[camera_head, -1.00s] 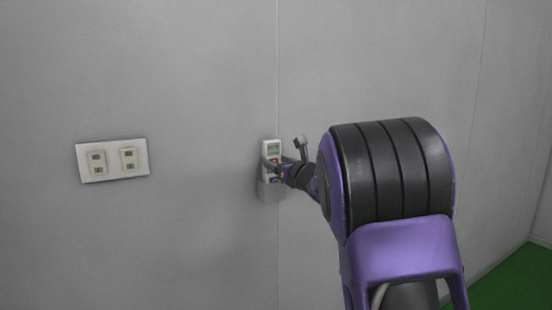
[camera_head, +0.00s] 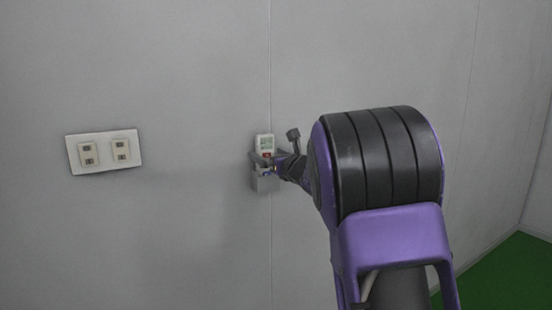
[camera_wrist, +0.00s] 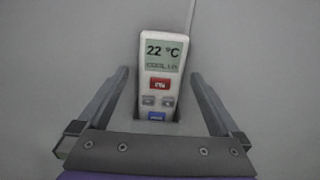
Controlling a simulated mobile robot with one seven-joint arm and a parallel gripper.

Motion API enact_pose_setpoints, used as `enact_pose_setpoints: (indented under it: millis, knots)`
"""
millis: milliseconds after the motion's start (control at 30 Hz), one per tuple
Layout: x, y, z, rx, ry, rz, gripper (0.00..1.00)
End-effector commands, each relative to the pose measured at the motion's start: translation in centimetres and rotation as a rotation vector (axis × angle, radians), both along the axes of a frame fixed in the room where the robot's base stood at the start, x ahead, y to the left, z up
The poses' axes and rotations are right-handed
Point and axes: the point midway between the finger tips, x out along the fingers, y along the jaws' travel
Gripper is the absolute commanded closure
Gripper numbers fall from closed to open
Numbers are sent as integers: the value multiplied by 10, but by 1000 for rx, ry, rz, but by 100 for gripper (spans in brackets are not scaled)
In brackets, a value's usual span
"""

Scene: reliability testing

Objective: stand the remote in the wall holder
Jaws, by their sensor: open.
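The white remote (camera_head: 264,144) stands upright at the wall, its lower part in the grey wall holder (camera_head: 265,184). In the wrist view the remote (camera_wrist: 160,75) faces me, with a screen reading 22 °C, a red button, grey buttons and a blue button at its lower visible end. My gripper (camera_wrist: 160,85) is open, with one finger on each side of the remote and a visible gap to each. In the head view my gripper (camera_head: 268,161) is in front of the remote and holder and hides part of them. The remote's bottom end is hidden.
A white wall plate with two outlets (camera_head: 104,152) is on the wall to the left. A vertical seam runs down the wall behind the holder. The wall around the holder is otherwise bare. Green floor (camera_head: 505,275) shows at the lower right.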

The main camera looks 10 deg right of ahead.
Motion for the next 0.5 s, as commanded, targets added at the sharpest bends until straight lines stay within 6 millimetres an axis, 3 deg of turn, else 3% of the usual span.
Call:
enact_pose_setpoints:
  millis: [167,500]
  knots:
    - [-20,-7,1,1,-2,-1,0]
    - [-98,-33,2,2,-3,-3,0]
